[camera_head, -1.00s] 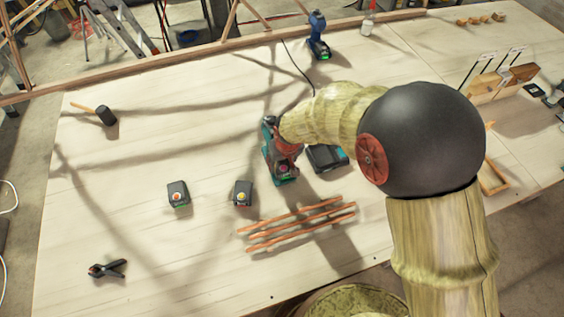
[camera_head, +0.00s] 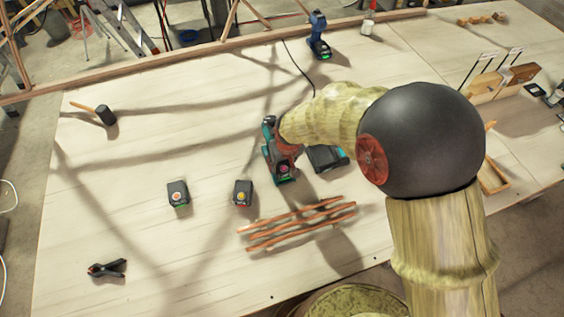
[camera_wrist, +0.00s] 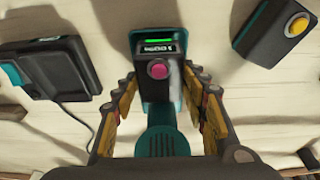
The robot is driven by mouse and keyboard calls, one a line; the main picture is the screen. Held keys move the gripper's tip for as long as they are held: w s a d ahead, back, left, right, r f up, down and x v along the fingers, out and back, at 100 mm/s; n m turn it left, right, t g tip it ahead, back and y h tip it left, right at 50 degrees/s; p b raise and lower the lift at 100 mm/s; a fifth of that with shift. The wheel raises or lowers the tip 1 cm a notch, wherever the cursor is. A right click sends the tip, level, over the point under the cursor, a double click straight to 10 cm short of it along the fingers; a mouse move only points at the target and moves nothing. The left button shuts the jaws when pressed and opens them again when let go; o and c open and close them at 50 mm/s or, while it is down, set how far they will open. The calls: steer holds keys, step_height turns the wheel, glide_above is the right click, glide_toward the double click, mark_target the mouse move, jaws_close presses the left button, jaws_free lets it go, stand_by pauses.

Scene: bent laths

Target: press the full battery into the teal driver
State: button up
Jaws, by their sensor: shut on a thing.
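The teal driver (camera_head: 268,143) stands at the middle of the bench, partly hidden by my arm. In the wrist view its ribbed teal housing (camera_wrist: 161,144) is close to the camera. The full battery (camera_head: 284,178) is dark, with a pink button and a lit green bar; it is at the foot of the driver. It also shows at the centre of the wrist view (camera_wrist: 155,93). My gripper (camera_wrist: 159,80) is shut on this battery, one finger on each side. Whether the battery is fully seated is hidden behind the driver and fingers.
A battery with a yellow button (camera_head: 242,194) and another with a green light (camera_head: 178,194) lie to the left. A charger (camera_head: 327,158) with a cable is close on the right. Bent laths (camera_head: 298,226) lie in front. A blue driver (camera_head: 318,38) stands at the back.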

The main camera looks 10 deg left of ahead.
mark_target(282, 165)
steer(key=shift+f+b, duration=0.5)
steer(key=shift+f, duration=0.3)
stand_by(0.9)
steer(key=o, duration=1.5)
steer(key=shift+c, duration=0.2)
steer(key=shift+o, duration=0.5)
steer(key=shift+r+p, duration=2.15)
steer(key=shift+r, duration=1.35)
